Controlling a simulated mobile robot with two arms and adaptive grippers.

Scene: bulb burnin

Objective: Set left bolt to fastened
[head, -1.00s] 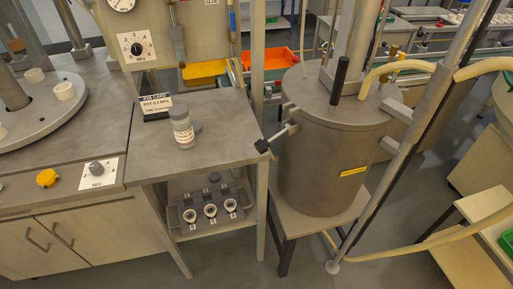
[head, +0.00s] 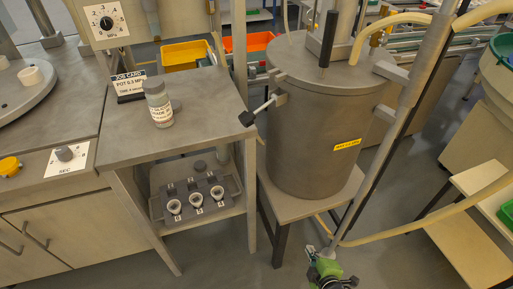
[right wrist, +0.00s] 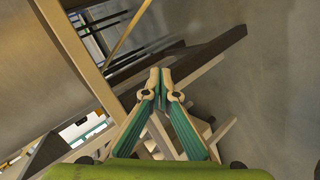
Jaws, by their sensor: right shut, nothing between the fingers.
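The grey metal pot (head: 315,130) stands on a low stand, with its lid (head: 350,66) on top. The left bolt (head: 262,107) is a light rod with a black knob (head: 247,118). It sticks out to the left and slightly down from a bracket on the pot's left side, tilted away from the lid. My right gripper (head: 317,250) is at the bottom of the head view, below and right of the pot, well apart from the bolt. In the right wrist view its fingertips (right wrist: 164,77) meet with nothing between them. My left gripper is not in view.
A black handle (head: 328,39) rises upright from the lid. A slanted metal pole (head: 385,155) and a cream hose (head: 425,217) are right of the pot. A table with a bottle (head: 158,104) and job card (head: 129,85) stands left; its lower shelf holds a cup rack (head: 196,200).

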